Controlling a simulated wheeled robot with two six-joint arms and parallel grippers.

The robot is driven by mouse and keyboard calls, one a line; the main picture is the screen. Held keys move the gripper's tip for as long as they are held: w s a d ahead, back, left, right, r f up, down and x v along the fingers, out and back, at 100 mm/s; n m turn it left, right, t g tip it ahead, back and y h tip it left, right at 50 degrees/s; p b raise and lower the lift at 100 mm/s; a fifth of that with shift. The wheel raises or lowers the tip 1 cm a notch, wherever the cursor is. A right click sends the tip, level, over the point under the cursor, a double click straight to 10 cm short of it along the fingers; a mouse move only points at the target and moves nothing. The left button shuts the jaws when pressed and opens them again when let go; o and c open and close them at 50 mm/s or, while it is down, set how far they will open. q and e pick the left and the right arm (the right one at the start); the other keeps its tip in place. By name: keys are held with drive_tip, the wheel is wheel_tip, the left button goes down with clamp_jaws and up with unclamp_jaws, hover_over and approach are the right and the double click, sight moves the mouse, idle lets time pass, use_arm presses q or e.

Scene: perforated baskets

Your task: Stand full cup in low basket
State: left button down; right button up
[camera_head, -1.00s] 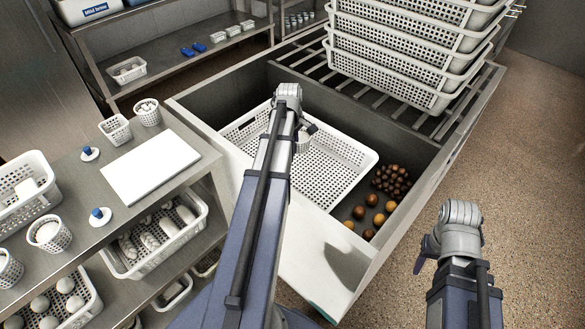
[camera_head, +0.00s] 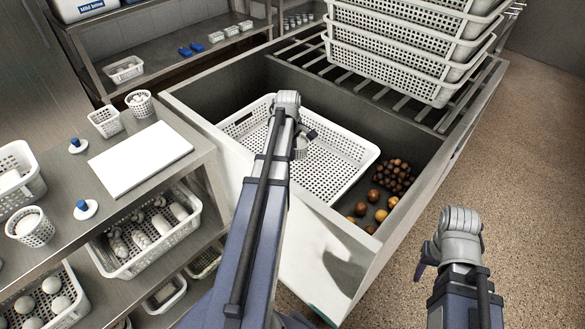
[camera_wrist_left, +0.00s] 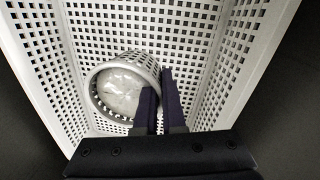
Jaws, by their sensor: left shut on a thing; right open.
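The low basket (camera_head: 345,155) is a wide white perforated tray inside a grey sunken bin. My left gripper (camera_head: 303,136) is over it, its fingers mostly hidden by my arm. In the left wrist view the gripper (camera_wrist_left: 160,92) is shut on the wall of a perforated round cup (camera_wrist_left: 150,66) with whitish contents. The cup also shows partly beside my arm in the head view (camera_head: 300,150). It is inside the basket outline (camera_wrist_left: 190,45), slightly tilted in that view; I cannot tell whether it touches the floor. My right gripper (camera_head: 425,262) is open and empty, right of the bin.
Brown balls (camera_head: 381,215) and a dark cluster (camera_head: 396,175) lie beside the basket in the bin. Stacked baskets (camera_head: 400,65) stand on the rack behind. A left shelf holds a white board (camera_head: 140,158), knobbed lids and another filled cup (camera_head: 32,227).

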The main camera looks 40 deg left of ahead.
use_arm(q)
drive_tip(key=shift+f+b, duration=1.75)
drive_tip(key=shift+f, duration=0.2)
drive_tip(key=shift+f, duration=0.15)
drive_tip(key=shift+f+b, duration=0.5)
drive_tip(key=shift+b, duration=0.15)
drive_tip(key=c, duration=1)
unclamp_jaws()
drive_tip(key=shift+r, duration=0.15)
wheel_tip(320, 180, up, 13)
drive_tip(key=s+p, duration=0.1)
drive_tip(key=p, duration=1.2)
drive_tip(key=shift+s, duration=0.2)
